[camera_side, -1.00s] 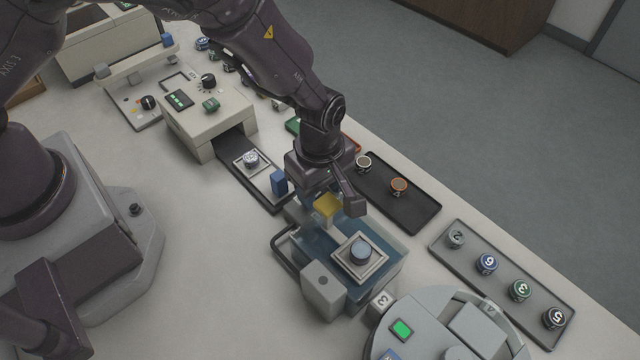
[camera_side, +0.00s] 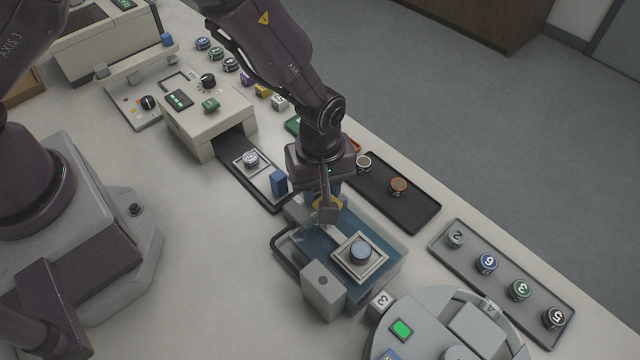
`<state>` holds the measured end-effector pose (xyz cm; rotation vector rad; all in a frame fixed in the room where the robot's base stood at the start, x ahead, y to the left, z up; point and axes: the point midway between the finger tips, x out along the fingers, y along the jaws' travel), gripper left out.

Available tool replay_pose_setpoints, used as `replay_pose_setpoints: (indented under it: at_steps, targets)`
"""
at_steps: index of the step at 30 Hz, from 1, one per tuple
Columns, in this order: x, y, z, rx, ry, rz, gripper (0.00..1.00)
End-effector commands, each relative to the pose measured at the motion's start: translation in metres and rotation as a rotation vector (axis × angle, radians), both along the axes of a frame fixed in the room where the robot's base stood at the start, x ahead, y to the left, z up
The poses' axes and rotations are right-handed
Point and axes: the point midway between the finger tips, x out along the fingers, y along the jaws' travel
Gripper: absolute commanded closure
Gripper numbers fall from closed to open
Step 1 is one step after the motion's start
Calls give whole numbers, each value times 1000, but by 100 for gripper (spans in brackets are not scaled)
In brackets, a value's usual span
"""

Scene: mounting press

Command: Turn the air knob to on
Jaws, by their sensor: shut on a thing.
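My gripper (camera_side: 328,206) points down at the back of the blue see-through press unit (camera_side: 312,240). Any on or off marking is hidden or too small to read. A round light-blue piece (camera_side: 360,252) sits in a square frame on the same unit, in front of the gripper.
A beige machine (camera_side: 208,110) with a dark slide bearing a blue block (camera_side: 279,181) stands at left. A black tray (camera_side: 420,212) and a grey tray of numbered pucks (camera_side: 490,250) lie at right. A round grey station (camera_side: 440,335) is in front.

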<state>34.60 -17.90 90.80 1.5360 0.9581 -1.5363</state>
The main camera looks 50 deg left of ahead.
Motion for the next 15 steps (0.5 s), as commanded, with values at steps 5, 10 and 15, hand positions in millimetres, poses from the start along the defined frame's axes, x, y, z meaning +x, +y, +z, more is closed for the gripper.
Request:
replay_pose_setpoints:
  at_steps: [5, 10, 15]
  targets:
    - [1, 1, 1, 0, -1, -97, 93]
    - [1, 1, 1, 1, 0, -158, 93]
    - [1, 1, 0, 1, 0, -185, 93]
